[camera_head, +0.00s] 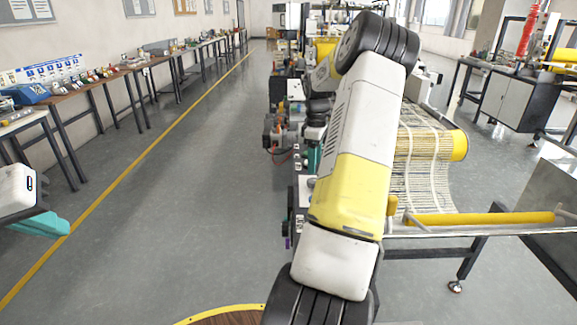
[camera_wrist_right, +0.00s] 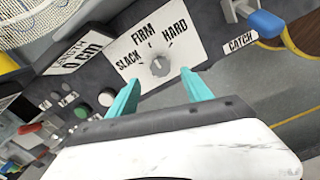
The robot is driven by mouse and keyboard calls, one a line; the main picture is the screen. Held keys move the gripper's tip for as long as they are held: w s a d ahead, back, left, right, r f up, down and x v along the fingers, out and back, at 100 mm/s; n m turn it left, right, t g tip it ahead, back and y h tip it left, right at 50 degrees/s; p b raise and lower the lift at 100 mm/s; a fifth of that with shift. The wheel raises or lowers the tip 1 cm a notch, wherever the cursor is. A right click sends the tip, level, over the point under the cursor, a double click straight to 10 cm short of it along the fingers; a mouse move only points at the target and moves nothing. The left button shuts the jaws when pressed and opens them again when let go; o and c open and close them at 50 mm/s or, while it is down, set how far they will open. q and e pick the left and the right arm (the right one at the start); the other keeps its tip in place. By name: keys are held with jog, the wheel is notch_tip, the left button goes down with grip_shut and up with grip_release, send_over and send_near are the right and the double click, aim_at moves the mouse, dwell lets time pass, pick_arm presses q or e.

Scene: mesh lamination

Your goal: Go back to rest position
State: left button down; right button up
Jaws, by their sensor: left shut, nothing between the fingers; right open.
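My left gripper (camera_head: 40,224) is at the left edge of the head view, its teal fingers shut with nothing between them, over open floor. My right arm crosses the middle of the head view and reaches toward the machine. In the right wrist view my right gripper (camera_wrist_right: 160,90) is open, with its two teal fingers spread apart. A grey knob (camera_wrist_right: 159,66) on a white plate (camera_wrist_right: 135,58) marked SLACK, FIRM and HARD shows beyond and between the fingertips. I see nothing held between the fingers.
The machine's panel has a LENGTH display (camera_wrist_right: 75,53), a green button (camera_wrist_right: 82,112) and a blue-handled lever (camera_wrist_right: 266,23) by the CATCH label. Yellow-rolled mesh (camera_head: 425,160) lies right of my arm. Workbenches (camera_head: 100,85) line the left wall. The floor between is clear.

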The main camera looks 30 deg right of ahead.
jog(key=shift+r, duration=0.65)
